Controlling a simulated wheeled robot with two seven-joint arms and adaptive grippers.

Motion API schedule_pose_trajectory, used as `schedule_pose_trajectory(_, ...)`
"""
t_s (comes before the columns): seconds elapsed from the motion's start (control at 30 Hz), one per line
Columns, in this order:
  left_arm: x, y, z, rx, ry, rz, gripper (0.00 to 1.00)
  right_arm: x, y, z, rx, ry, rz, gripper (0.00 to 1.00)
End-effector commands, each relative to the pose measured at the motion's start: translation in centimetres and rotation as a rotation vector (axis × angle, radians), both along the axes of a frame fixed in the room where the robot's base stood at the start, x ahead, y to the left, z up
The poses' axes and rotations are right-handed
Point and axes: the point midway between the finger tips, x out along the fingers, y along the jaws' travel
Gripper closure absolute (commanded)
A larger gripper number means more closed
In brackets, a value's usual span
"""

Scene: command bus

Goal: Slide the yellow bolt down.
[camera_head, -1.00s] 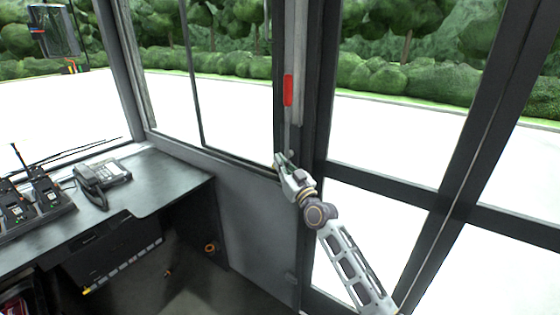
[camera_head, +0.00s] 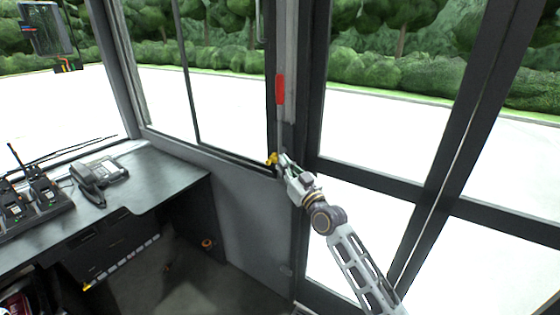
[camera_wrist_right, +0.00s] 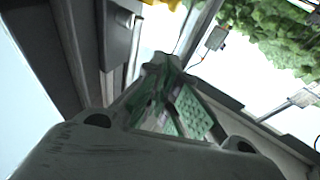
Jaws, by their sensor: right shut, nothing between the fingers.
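The small yellow bolt (camera_head: 271,159) sits on the dark window post beside the door, below a red handle. My right gripper (camera_head: 284,160) is at the post, just to the right of the bolt. Its fingers are shut and empty; I cannot tell whether they touch the bolt. In the right wrist view the closed fingers (camera_wrist_right: 165,80) point at the post, and a piece of yellow (camera_wrist_right: 162,3) shows at the top edge, cut off by the frame. My left gripper is not in view.
The red handle (camera_head: 280,90) is on the post above. A dark desk (camera_head: 150,185) with a telephone (camera_head: 98,175) and radios (camera_head: 30,200) stands at the left. A glazed door with dark bars (camera_head: 420,190) is at the right. The floor between is mostly clear.

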Motion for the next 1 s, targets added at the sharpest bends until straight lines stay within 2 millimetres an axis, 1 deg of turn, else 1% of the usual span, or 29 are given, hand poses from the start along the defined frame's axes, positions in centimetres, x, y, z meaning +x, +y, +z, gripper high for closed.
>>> schedule_pose_trajectory(0.3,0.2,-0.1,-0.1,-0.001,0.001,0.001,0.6,-2.7,-1.5,-1.0,0.0,0.001,0.0,1.0)
schedule_pose_trajectory(0.5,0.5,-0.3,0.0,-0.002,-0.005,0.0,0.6,-3.8,-2.1,-1.2,-0.001,0.0,-0.001,1.0)
schedule_pose_trajectory(0.77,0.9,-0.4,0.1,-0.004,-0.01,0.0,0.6,-4.1,-2.3,-1.2,0.0,-0.001,0.0,1.0)
schedule_pose_trajectory(1.0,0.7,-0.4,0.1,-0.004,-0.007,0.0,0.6,-4.1,-2.3,-1.3,0.0,0.0,-0.001,1.0)
